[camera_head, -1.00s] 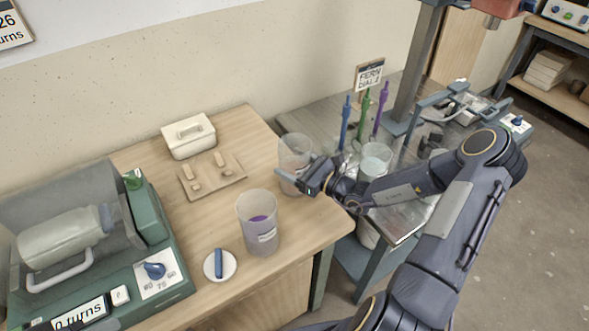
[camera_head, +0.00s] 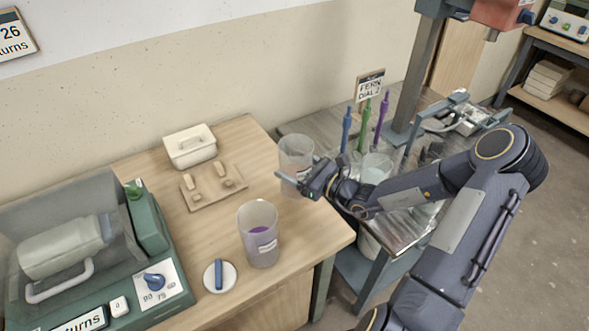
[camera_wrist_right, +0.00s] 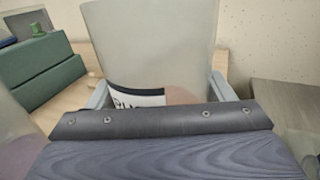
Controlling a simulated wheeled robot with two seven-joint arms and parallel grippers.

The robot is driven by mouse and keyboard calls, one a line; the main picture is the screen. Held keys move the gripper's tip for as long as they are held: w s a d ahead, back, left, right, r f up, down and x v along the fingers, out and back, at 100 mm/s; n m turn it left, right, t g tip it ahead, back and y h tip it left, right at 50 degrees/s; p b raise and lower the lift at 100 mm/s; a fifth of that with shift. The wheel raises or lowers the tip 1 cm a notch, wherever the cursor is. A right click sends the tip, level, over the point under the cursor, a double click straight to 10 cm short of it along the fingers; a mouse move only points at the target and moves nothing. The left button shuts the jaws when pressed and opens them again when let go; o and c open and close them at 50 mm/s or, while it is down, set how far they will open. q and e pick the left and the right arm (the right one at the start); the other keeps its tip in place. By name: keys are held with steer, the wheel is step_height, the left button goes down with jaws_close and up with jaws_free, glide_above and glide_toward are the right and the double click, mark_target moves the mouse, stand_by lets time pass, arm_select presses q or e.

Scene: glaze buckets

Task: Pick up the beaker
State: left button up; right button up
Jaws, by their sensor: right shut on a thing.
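A clear beaker (camera_head: 296,152) with a label is at the right back edge of the wooden table. My right gripper (camera_head: 304,184) is shut around its lower part. In the right wrist view the beaker (camera_wrist_right: 150,45) stands upright between the two fingers, with a dark-edged label and a pinkish patch low down. I cannot tell whether its base touches the table. A second clear beaker (camera_head: 258,237), with purple contents and a label, stands nearer on the wooden table. A third clear container (camera_head: 376,168) is behind my right arm. My left gripper is not in view.
A green machine (camera_head: 150,270) with a jar stands at the left. A lidded white box (camera_head: 190,147), a wooden board (camera_head: 213,188) and a white disc with a blue stick (camera_head: 219,277) lie on the table. Blue, green and purple tools (camera_head: 364,125) stand by the FERN sign (camera_head: 369,86).

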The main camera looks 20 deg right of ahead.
mark_target(298, 164)
steer(key=s+r, duration=0.2)
steer(key=s+a+r, duration=0.1)
steer(key=r, duration=0.2)
steer(key=shift+s+a, duration=0.15)
steer(key=shift+s, duration=0.25)
steer(key=s+a+r, duration=0.2)
steer(key=s+r, duration=0.1)
steer(key=s, duration=0.5)
steer(key=shift+a+r, duration=0.3)
steer(key=shift+s, duration=0.2)
stand_by(1.0)
